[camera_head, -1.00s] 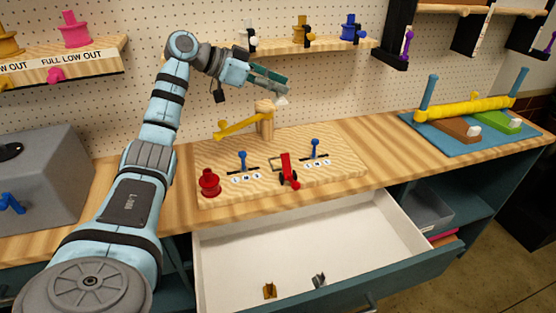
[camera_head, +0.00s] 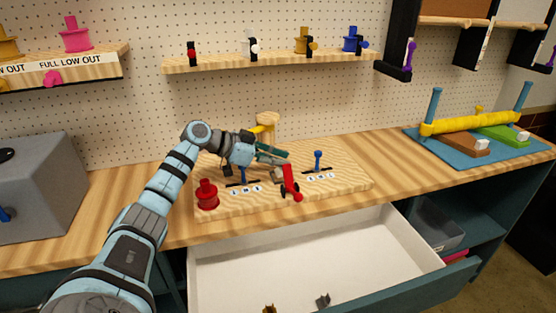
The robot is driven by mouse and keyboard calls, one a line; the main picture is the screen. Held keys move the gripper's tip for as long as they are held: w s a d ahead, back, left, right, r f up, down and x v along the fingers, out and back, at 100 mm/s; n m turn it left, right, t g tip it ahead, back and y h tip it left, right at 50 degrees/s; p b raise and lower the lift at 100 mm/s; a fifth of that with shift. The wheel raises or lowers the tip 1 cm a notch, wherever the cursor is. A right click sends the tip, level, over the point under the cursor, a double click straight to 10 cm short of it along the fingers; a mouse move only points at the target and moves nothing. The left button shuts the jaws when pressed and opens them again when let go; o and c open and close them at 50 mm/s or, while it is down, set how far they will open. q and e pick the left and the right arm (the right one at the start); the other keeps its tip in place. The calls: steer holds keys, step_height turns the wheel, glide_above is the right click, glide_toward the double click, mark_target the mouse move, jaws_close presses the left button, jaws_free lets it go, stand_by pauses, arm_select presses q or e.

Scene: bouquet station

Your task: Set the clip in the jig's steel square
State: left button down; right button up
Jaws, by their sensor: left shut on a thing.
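The jig is a pale wooden board (camera_head: 340,188) on the bench. It carries a red lever clamp (camera_head: 290,181), with a small grey-brown square piece (camera_head: 277,174) just left of it, which looks like the steel square. My left gripper (camera_head: 284,157) comes in from the left, low over the board, right above that square piece. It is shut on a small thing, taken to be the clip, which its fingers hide. I cannot tell whether the clip touches the square. My right gripper is not in view.
A red spool (camera_head: 207,194) and a blue-handled post (camera_head: 318,161) stand on the board. A wooden post (camera_head: 267,122) with a yellow arm rises behind. The open drawer (camera_head: 300,265) in front holds a brown piece and a grey piece (camera_head: 322,301). A blue mat (camera_head: 462,157) lies right.

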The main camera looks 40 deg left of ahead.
arm_select(q)
steer(key=shift+f, duration=0.15)
steer(key=shift+d+f+p, duration=0.1)
steer(key=shift+f+p, duration=0.2)
steer(key=shift+f, duration=0.05)
steer(key=c, duration=1.6)
jaws_free()
steer(key=shift+o, duration=0.2)
steer(key=shift+r+b, duration=0.4)
steer(key=shift+b, duration=0.15)
steer(key=v, duration=0.5)
steer(key=shift+s+a+r, duration=0.15)
steer(key=shift+a+r, duration=0.05)
steer(key=shift+a, duration=0.05)
steer(key=v, duration=0.2)
steer(key=b+v, duration=0.1)
steer(key=v, duration=0.2)
steer(key=shift+s+a+f, duration=0.1)
steer(key=shift+s+a, duration=0.05)
steer(key=shift+s, duration=0.15)
steer(key=shift+s+a+r+b, duration=0.1)
steer(key=shift+s+r+b, duration=0.1)
steer(key=shift+r+b, duration=0.15)
steer(key=shift+r, duration=0.2)
